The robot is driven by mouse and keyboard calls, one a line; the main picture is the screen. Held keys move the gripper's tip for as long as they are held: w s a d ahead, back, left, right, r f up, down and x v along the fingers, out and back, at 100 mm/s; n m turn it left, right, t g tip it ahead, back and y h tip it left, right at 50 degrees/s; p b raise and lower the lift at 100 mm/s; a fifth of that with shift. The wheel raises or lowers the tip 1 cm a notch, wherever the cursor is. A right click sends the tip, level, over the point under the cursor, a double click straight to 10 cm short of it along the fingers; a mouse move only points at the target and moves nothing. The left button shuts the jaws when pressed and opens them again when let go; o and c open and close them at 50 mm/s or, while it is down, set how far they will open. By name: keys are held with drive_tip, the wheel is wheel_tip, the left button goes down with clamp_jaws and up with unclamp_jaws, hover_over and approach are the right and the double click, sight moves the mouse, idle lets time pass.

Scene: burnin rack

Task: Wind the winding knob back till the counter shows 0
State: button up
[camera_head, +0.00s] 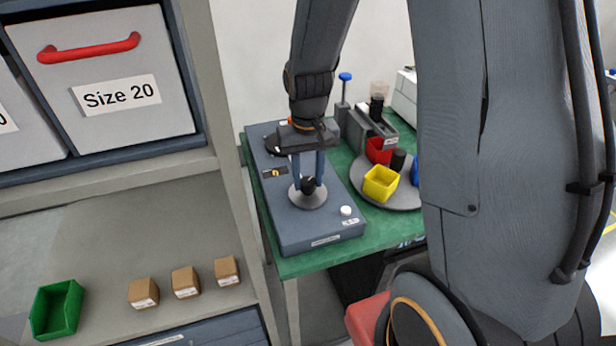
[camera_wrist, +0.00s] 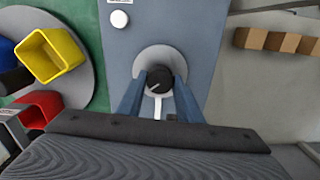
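The winding knob (camera_head: 308,185) is black and sits on a pale round disc on top of a blue-grey box (camera_head: 285,228). It also shows in the wrist view (camera_wrist: 159,79), with a light pointer line on it. My gripper (camera_head: 308,178) points down over the knob. Its two fingers are apart, one on each side of the knob, and look open; in the wrist view (camera_wrist: 159,84) small gaps seem to show. A small dark counter window (camera_head: 275,173) with a yellow mark lies left of the knob; its figure is too small to read.
A white button (camera_head: 346,210) is on the box's near end. The green table (camera_head: 300,266) also holds a grey turntable (camera_head: 400,202) with yellow, red and blue bins, right of the box. A shelf unit (camera_head: 228,130) with small cartons and a green bin stands left.

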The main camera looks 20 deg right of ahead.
sight(308, 181)
drive_tip(key=o, duration=0.4)
drive_tip(key=shift+r+b, duration=0.9)
drive_tip(key=shift+r, duration=3.05)
drive_tip(key=shift+n+t, duration=0.5)
drive_tip(key=shift+t, duration=0.2)
drive_tip(key=s+f+b, duration=0.1)
drive_tip(key=s+f, duration=0.1)
drive_tip(key=s, duration=0.1)
drive_tip(key=s+f, duration=0.2)
drive_tip(key=s, duration=0.1)
drive_tip(key=s+f+b, duration=0.1)
drive_tip(key=s+f, duration=0.1)
drive_tip(key=s, duration=0.1)
drive_tip(key=shift+s+d+b, duration=0.1)
drive_tip(key=shift+d+b, duration=0.1)
drive_tip(key=shift+b, duration=0.1)
